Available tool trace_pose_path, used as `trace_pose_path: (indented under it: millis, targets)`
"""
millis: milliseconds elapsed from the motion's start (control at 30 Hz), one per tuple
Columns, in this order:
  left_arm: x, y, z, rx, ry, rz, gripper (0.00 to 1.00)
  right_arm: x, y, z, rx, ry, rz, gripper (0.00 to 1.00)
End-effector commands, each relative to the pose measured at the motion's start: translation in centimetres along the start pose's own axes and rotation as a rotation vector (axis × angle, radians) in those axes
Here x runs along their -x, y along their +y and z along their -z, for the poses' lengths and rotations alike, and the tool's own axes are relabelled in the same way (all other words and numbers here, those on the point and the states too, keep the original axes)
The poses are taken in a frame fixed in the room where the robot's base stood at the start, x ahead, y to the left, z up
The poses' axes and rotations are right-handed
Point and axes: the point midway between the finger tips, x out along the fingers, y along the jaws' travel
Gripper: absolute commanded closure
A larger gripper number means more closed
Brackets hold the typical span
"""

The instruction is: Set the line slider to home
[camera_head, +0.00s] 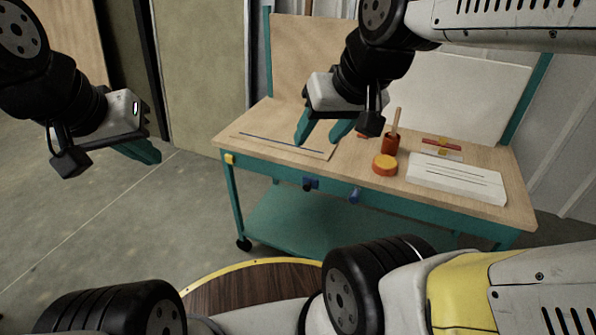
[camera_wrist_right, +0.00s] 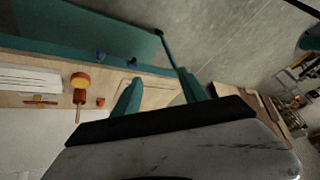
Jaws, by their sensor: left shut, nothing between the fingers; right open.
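A pale flat board (camera_head: 250,146) with a dark blue line (camera_head: 275,141) along it lies on the left part of the workbench. I take it to be the line slider's panel; no separate slider knob is clear, and its right end is partly covered by my right gripper (camera_head: 319,138). That gripper is open and empty, with its teal fingers pointing down over the board's right end. In the right wrist view the open fingers (camera_wrist_right: 160,92) straddle part of the pale board (camera_wrist_right: 155,98). My left gripper (camera_head: 146,153) is shut and empty, left of the bench over the floor.
Floor left of the bench is clear.

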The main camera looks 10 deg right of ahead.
Motion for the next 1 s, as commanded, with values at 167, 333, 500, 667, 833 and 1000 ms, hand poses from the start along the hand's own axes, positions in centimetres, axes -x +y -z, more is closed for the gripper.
trace_pose_path:
  millis: [167, 333, 500, 667, 833, 1000]
  targets:
    - [0.0, 0.0, 0.0, 0.0, 0.0, 0.0, 1.0, -3.3, 1.7, -0.3, 0.091, -0.168, -0.062, 0.5]
    - [0.0, 0.0, 0.0, 0.0, 0.0, 0.0, 1.0, -7.8, 4.5, -0.9, 0.246, -0.4, -0.169, 0.5]
    - [0.0, 0.0, 0.0, 0.0, 0.0, 0.0, 1.0, -12.0, 7.5, -1.4, 0.423, -0.618, -0.29, 0.5]
    - [0.0, 0.0, 0.0, 0.0, 0.0, 0.0, 1.0, -15.8, 10.2, -1.5, 0.614, -0.807, -0.415, 0.5]
    - [0.0, 0.0, 0.0, 0.0, 0.0, 0.0, 1.0, -19.9, 12.8, -1.2, 0.839, -0.989, -0.558, 0.5]
    - [0.0, 0.0, 0.0, 0.0, 0.0, 0.0, 1.0, -24.1, 14.8, -0.4, 1.089, -1.146, -0.712, 0.5]
